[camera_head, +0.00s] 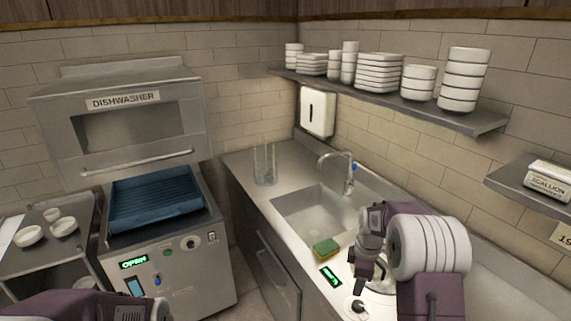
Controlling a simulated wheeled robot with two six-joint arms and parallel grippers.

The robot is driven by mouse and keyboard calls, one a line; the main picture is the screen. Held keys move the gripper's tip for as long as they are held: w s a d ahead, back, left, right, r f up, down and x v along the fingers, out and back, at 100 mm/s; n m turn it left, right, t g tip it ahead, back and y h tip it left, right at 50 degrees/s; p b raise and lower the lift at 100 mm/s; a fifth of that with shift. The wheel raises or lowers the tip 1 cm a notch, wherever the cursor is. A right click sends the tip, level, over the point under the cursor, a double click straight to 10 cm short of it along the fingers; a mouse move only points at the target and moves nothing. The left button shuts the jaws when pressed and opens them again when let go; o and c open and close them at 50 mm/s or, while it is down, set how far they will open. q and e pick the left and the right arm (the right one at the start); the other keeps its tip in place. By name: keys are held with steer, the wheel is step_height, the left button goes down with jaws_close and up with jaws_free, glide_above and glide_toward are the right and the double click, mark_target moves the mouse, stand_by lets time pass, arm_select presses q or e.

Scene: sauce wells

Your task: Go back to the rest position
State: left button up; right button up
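My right arm comes in from the lower right, and its gripper (361,287) points down over the counter beside the sink. Its dark fingers are small and partly covered by the wrist, so I cannot tell whether they are apart or hold anything. A white round surface (384,290) shows partly beneath it. A green and yellow sponge (326,247) lies at the sink's front edge, left of the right gripper and apart from it. Only purple links of my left arm show at the lower left edge; the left gripper is out of the picture.
The dishwasher (125,122) stands open with a blue rack (156,222) inside. White bowls (63,227) sit on the cart at left. A clear container (264,178) stands behind the sink (311,216). White dishes (379,73) line the wall shelf (440,112).

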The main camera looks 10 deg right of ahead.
steer(key=s+a+r, duration=0.4)
steer(key=a, duration=0.2)
steer(key=s+a+f+m, duration=0.2)
steer(key=s+m, duration=0.4)
steer(key=s, duration=0.1)
steer(key=s+a+f+m, duration=0.1)
steer(key=s+a+m, duration=0.1)
steer(key=s+m, duration=0.5)
steer(key=shift+s+a+f+m+y+b, duration=0.15)
steer(key=shift+s+f+m+y+b, duration=0.2)
steer(key=shift+s, duration=0.25)
